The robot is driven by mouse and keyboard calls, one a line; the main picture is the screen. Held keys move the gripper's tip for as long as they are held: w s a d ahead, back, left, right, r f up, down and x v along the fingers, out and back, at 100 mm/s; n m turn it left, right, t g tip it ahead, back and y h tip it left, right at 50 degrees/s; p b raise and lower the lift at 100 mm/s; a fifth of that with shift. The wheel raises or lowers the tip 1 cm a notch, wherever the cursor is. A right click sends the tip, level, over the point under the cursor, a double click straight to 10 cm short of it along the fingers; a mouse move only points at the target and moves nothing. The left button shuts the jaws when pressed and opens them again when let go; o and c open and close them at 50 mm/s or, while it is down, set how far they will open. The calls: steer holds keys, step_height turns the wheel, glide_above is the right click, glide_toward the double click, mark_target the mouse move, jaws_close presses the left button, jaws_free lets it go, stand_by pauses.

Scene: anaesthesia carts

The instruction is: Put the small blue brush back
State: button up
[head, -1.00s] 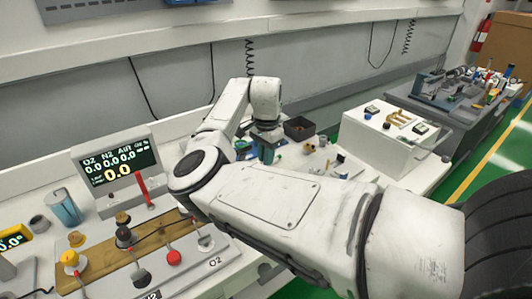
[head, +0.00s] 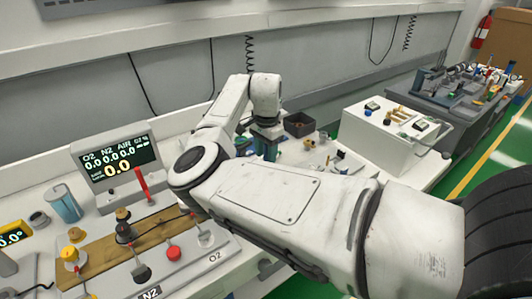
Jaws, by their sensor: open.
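My gripper (head: 268,152) points down over the bench at centre, at the end of my white arm. It is open and small in the picture, and no held thing shows in it. A small bluish shape (head: 243,146) lies just left of the gripper, partly hidden by my arm. I cannot tell whether it is the small blue brush. No brush can be made out for certain, and my arm hides part of the bench.
A dark open bin (head: 299,124) stands right of the gripper, with small parts nearby. A white box (head: 372,139) stands farther right. At left are a gas display (head: 118,163), a blue can (head: 64,204) and a knob panel (head: 206,257).

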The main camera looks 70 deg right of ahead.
steer(key=shift+f+b, duration=0.25)
steer(key=shift+b, duration=0.15)
step_height(320, 180, up, 11)
steer(key=shift+s+a+b, duration=0.15)
steer(key=shift+a+b, duration=0.2)
steer(key=shift+a, duration=0.05)
